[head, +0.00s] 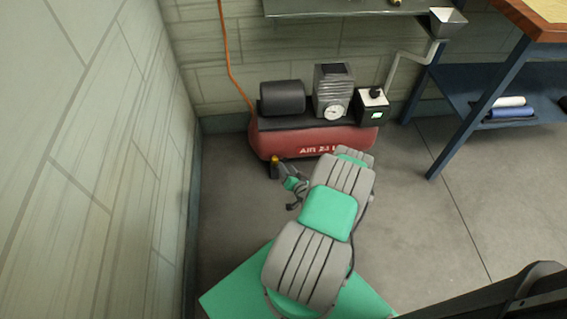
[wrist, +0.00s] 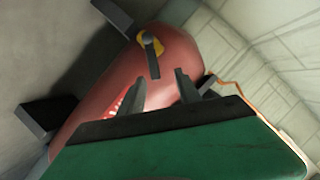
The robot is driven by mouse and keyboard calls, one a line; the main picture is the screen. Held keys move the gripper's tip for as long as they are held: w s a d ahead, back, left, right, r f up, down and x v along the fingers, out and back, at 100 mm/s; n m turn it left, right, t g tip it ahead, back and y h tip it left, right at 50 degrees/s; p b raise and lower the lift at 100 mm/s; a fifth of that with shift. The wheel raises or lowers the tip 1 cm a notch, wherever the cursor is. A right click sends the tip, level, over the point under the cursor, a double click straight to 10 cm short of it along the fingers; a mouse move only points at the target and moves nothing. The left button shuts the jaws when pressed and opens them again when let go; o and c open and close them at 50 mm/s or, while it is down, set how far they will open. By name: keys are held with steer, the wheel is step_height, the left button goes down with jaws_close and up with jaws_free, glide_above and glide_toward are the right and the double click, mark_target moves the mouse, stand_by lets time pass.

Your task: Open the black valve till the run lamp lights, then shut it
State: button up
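The black valve (head: 275,169) is at the left end of the red compressor tank (head: 325,141), low near the floor, with a yellow part at its top. In the wrist view a black lever (wrist: 154,64) hangs from a yellow fitting (wrist: 147,43) on the tank's end. My gripper (wrist: 160,75) is open, its two fingers apart on either side of the lever's lower end. I cannot tell whether they touch it. In the head view my gripper (head: 286,181) is close beside the valve. A box (head: 372,105) at the tank's right shows a bright green patch, perhaps the run lamp.
A black motor (head: 283,98) and a grey pump (head: 333,88) with a white gauge sit on the tank. An orange hose (head: 227,50) runs up the wall. A blue-legged bench (head: 470,100) stands right. The left wall is close; floor at right is clear.

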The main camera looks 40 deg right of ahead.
mark_target(283, 161)
steer(key=shift+m+h, duration=0.3)
steer(key=b+x, duration=0.1)
steer(key=x, duration=0.2)
steer(key=f+b+x, duration=0.1)
steer(key=x, duration=0.3)
steer(key=shift+s+d, duration=0.1)
steer(key=shift+d, duration=0.1)
jaws_close()
stand_by(0.9)
